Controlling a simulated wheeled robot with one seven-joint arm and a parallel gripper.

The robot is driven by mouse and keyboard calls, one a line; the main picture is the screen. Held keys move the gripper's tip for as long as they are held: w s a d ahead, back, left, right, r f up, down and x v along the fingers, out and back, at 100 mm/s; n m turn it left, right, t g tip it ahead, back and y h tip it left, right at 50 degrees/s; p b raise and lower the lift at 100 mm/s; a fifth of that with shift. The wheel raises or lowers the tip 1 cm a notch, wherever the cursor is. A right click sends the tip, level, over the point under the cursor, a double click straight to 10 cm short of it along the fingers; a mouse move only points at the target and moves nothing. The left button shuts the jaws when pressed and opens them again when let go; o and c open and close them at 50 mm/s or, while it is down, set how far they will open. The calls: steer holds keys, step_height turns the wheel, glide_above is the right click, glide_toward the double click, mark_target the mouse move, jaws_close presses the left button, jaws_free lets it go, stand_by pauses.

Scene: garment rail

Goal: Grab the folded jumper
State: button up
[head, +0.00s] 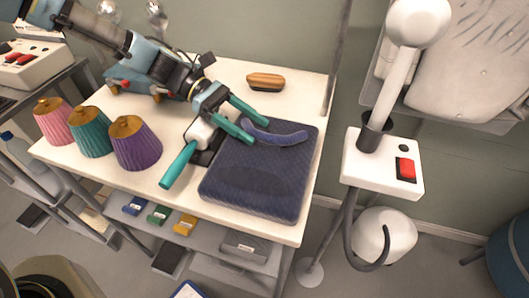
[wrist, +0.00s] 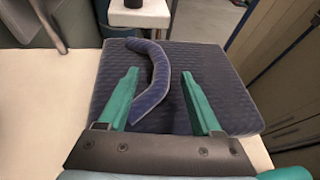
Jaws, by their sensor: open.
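The folded jumper (head: 255,178) is a dark blue ribbed square lying flat on the right part of the white table. A curved blue strip, like a collar (head: 273,133), lies on its far part. In the wrist view the jumper (wrist: 215,75) fills the middle, with the curved strip (wrist: 156,75) toward its left side. My gripper (head: 261,126) has teal fingers, open and empty, over the jumper's far left part. In the wrist view the fingers (wrist: 160,73) point across the jumper, with the curved strip partly between them. I cannot tell whether they touch the cloth.
A garment steamer or tool with a teal handle (head: 178,165) lies left of the jumper. Pink, green and purple cone spools (head: 135,145) stand farther left. A wooden brush (head: 265,82) lies behind. A white steamer stand (head: 384,165) rises right of the table.

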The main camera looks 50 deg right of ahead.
mark_target(264, 155)
steer(key=shift+x, duration=1.3)
jaws_close()
steer(key=shift+r, duration=0.1)
